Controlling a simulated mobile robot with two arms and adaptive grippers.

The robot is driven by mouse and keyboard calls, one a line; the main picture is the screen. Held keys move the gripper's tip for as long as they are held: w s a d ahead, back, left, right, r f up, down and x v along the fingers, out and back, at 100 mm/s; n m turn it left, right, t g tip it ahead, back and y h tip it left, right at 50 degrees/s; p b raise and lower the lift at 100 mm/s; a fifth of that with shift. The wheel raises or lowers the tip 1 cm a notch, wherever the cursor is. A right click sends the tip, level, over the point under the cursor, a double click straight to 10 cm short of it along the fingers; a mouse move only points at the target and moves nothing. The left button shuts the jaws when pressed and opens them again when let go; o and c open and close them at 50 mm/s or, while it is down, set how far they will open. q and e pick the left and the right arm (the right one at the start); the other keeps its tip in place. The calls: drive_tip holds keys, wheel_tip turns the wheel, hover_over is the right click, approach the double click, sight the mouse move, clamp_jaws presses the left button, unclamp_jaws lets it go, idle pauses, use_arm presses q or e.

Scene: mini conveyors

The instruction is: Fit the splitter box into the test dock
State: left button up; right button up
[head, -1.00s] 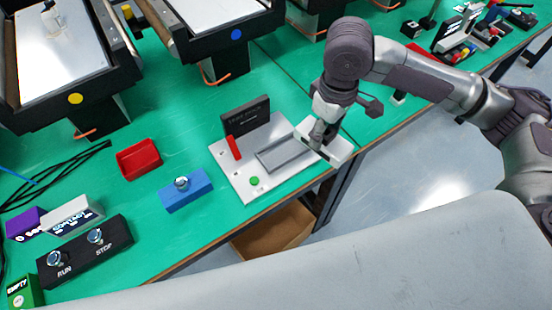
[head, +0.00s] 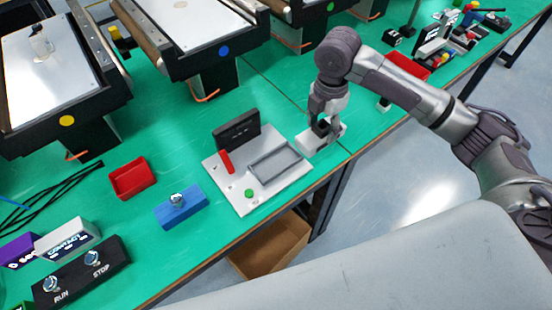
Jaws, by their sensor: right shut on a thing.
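The test dock (head: 222,182) is a white plate on the green table. It has a grey rectangular frame (head: 276,163), a red lever (head: 227,162), a green button (head: 249,193) and a black sign block (head: 236,132) at the back. The grey frame looks empty. A small white box, which looks like the splitter box (head: 309,142), is at the dock's right end, partly hidden by my fingers. My right gripper (head: 324,126) comes down from above and is shut on this box. I cannot tell whether the box touches the table. My left gripper is not in view.
A blue block with a silver knob (head: 182,208) and a red tray (head: 133,178) lie left of the dock. A RUN/STOP button box (head: 80,275) is at front left. Conveyors (head: 195,40) stand behind. The table's front edge runs close to the dock.

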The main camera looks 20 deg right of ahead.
drive_tip(key=w+a+f, duration=0.1)
drive_tip(key=a+f, duration=0.1)
drive_tip(key=a, duration=0.1)
drive_tip(key=w+a+f+p, duration=0.1)
drive_tip(key=a+f, duration=0.1)
drive_tip(key=a, duration=0.2)
drive_tip(key=w+a+f+p, duration=0.1)
drive_tip(key=a+f, duration=0.1)
drive_tip(key=a, duration=0.1)
drive_tip(key=shift+w+a+f, duration=0.15)
drive_tip(key=shift+a+f, duration=0.05)
drive_tip(key=shift+a, duration=0.05)
drive_tip(key=shift+a+f, duration=0.1)
drive_tip(key=shift+f, duration=0.1)
wheel_tip(320, 180, down, 3)
drive_tip(key=shift+f+p, duration=0.15)
drive_tip(key=shift+p, duration=0.25)
drive_tip(key=shift+f, duration=0.25)
drive_tip(key=shift+f, duration=0.15)
drive_tip(key=o, duration=1.4)
